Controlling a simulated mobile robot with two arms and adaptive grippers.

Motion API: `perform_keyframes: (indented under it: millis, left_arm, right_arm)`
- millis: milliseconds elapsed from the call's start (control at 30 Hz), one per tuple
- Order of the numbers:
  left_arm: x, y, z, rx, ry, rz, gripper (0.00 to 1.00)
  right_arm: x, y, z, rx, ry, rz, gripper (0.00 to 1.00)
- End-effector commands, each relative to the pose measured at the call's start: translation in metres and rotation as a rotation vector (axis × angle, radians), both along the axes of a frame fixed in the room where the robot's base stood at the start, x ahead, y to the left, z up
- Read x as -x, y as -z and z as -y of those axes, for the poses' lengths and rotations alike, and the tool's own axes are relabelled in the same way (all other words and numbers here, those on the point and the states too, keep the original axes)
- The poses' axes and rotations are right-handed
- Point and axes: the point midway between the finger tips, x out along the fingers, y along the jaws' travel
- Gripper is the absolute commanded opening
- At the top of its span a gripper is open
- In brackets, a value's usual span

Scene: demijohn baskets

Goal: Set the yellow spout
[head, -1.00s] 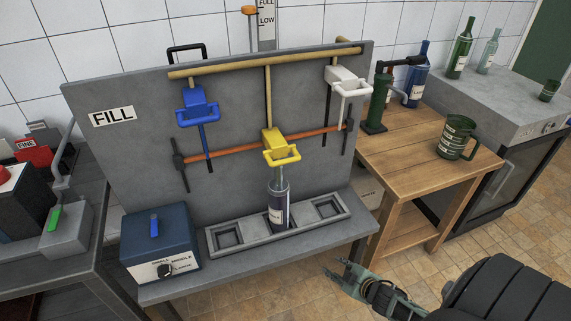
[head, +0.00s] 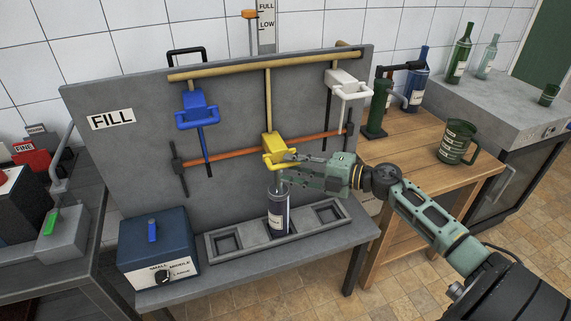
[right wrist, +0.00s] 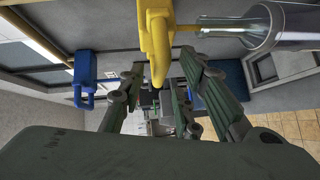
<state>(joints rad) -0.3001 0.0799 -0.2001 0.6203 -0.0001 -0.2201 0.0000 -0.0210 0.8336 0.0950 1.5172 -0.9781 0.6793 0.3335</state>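The yellow spout (head: 272,143) is on the grey fill panel, above a dark labelled bottle (head: 278,215) standing in the middle socket of the tray. My right gripper (head: 287,168) is at the yellow spout's front loop, just above the bottle neck. In the right wrist view its two fingers (right wrist: 160,88) are spread apart, and the yellow spout (right wrist: 157,40) hangs in the gap between them; whether they touch it I cannot tell. The bottle (right wrist: 275,25) lies to the right there. My left gripper is not in view.
A blue spout (head: 196,107) and a white spout (head: 348,87) flank the yellow one. The tray (head: 225,243) has an empty socket on each side. A blue dial box (head: 158,247) stands left. A green jug (head: 457,143) stands on the wooden table (head: 410,150).

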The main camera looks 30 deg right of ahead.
Motion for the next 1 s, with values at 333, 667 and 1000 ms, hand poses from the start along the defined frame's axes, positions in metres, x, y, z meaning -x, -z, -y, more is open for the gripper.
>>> perform_keyframes:
  millis: [333,667,1000]
  left_arm:
    - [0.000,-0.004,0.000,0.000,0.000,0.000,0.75]
    - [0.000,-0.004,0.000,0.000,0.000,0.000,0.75]
    - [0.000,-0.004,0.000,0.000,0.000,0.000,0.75]
  right_arm:
    - [-0.024,0.004,-0.014,-0.002,0.001,0.000,0.31]
    - [-0.024,0.004,-0.015,-0.001,0.001,-0.001,0.24]
    - [-0.024,0.004,-0.014,-0.001,0.002,0.001,0.00]
